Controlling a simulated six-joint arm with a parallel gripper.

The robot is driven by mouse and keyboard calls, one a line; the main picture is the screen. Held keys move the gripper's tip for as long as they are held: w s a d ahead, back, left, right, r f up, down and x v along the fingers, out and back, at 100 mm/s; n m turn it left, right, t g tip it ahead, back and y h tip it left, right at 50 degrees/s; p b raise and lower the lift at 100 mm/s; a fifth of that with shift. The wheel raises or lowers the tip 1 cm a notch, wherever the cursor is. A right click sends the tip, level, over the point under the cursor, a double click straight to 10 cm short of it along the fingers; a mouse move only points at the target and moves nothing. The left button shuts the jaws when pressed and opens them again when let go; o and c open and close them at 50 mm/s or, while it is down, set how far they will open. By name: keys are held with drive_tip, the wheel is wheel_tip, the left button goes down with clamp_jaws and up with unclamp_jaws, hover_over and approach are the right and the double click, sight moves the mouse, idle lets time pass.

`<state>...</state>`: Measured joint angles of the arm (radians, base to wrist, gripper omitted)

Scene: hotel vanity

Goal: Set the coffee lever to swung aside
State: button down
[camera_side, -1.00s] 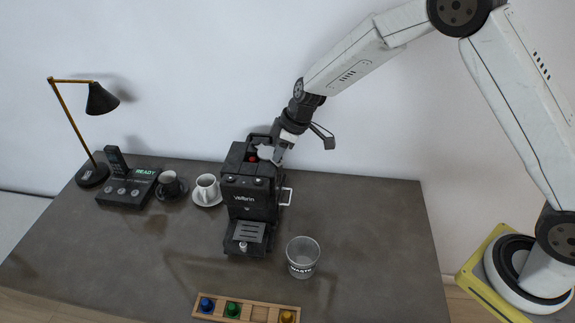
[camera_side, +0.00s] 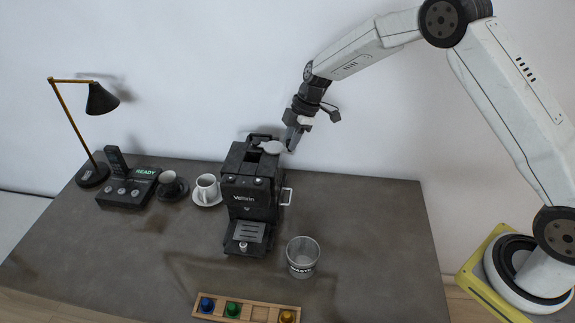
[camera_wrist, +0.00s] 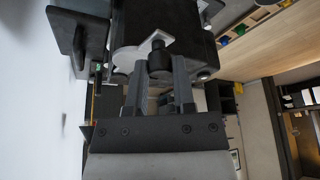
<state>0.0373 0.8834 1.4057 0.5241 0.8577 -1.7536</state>
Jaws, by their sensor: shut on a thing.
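The black coffee machine (camera_side: 248,197) stands upright in the middle of the vanity. Its coffee lever (camera_side: 271,147) shows as a light grey, flat piece at the top right of the machine. My gripper (camera_side: 290,147) is at the right end of this piece, above the machine's back right corner. In the wrist view my gripper (camera_wrist: 160,76) has its two fingers on either side of a black knob on the lever (camera_wrist: 158,62), shut on it. The pale plate beside the knob is partly hidden by the fingers.
A clear waste cup (camera_side: 302,257) stands right of the machine, and a wooden capsule tray (camera_side: 262,313) lies at the front. A white cup (camera_side: 207,187), a dark cup (camera_side: 168,184), a phone base (camera_side: 130,191) and a lamp (camera_side: 100,101) stand left. The vanity's right side is clear.

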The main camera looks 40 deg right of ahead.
drive_tip(key=shift+d, duration=0.1)
drive_tip(key=shift+c, duration=2.2)
unclamp_jaws()
drive_tip(key=shift+r, duration=0.1)
drive_tip(key=v, duration=0.7)
drive_tip(key=shift+r, duration=0.3)
drive_tip(key=shift+s+d, duration=0.1)
drive_tip(key=s+d+f+m+t+h, duration=0.1)
drive_tip(key=s+m+h, duration=0.3)
drive_tip(key=s+m, duration=1.1)
drive_tip(key=s, duration=1.1)
drive_tip(key=shift+s+d+m+t+h, duration=0.25)
drive_tip(key=shift+m+t+h, duration=0.05)
drive_tip(key=shift+t, duration=0.1)
